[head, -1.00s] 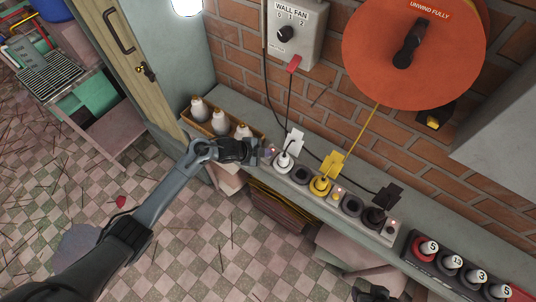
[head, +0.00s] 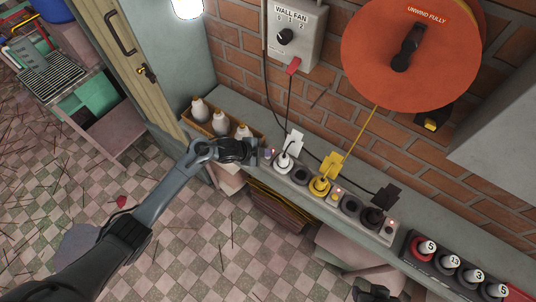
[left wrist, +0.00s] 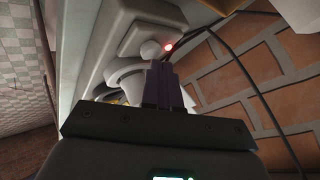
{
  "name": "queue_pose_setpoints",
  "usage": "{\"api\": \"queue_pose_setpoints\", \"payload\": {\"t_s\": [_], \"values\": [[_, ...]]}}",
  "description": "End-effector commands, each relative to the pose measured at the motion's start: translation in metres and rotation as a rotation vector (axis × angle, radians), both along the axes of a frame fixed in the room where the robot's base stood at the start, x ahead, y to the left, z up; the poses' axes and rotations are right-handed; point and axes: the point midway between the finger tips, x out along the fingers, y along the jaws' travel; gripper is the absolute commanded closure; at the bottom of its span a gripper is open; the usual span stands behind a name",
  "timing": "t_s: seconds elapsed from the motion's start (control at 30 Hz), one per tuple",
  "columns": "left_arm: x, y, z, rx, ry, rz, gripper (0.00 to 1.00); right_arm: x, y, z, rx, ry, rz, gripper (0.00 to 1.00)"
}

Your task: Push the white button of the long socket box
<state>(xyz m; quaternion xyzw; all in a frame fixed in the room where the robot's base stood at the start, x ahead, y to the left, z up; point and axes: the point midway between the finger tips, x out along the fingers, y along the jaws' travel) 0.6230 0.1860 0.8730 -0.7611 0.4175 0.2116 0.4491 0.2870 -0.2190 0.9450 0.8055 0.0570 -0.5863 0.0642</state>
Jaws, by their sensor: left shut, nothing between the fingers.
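The long socket box (head: 388,236) lies on the shelf along the brick wall, with white, yellow and dark plugs in it. The white button (left wrist: 150,49) shows in the left wrist view as a small round knob beside a lit red lamp (left wrist: 168,47). My left gripper (head: 264,154) is shut and empty at the left end of the box. In the left wrist view its fingertips (left wrist: 161,67) are just below the button; I cannot tell whether they touch it. The gripper hides the button in the head view. My right gripper (head: 372,292) shows only partly at the bottom edge.
A tray of white bottles (head: 222,122) stands left of my left gripper. A white plug (head: 284,161) and a yellow plug (head: 320,185) with cords stand close on its right. A rack of numbered knobs (head: 448,262) is farther right. An orange cable reel (head: 385,70) hangs above.

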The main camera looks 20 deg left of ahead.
Motion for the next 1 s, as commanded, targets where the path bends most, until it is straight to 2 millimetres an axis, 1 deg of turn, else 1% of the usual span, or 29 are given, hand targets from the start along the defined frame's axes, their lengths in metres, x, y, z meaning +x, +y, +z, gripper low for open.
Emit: {"api": "queue_pose_setpoints", "payload": {"t_s": [0.13, 0.27, 0.73, 0.83, 1.0], "values": [[0.000, 0.000, 0.003, 0.000, -0.001, 0.001, 1.00, 0.000, 0.001, 0.003, 0.004, 0.000, -0.003, 0.57], [0.000, 0.000, 0.012, 0.001, -0.001, 0.000, 1.00, 0.000, 0.002, 0.011, 0.007, 0.000, -0.004, 0.57], [0.000, 0.000, 0.057, 0.001, 0.000, 0.000, 1.00, 0.000, 0.002, 0.056, 0.007, 0.000, -0.004, 0.57], [0.000, 0.000, 0.061, 0.001, 0.000, -0.001, 1.00, 0.000, 0.001, 0.061, 0.004, 0.000, -0.003, 0.57], [0.000, 0.000, 0.060, 0.001, 0.000, -0.001, 1.00, 0.000, 0.000, 0.060, -0.001, 0.000, 0.001, 0.57]]}}
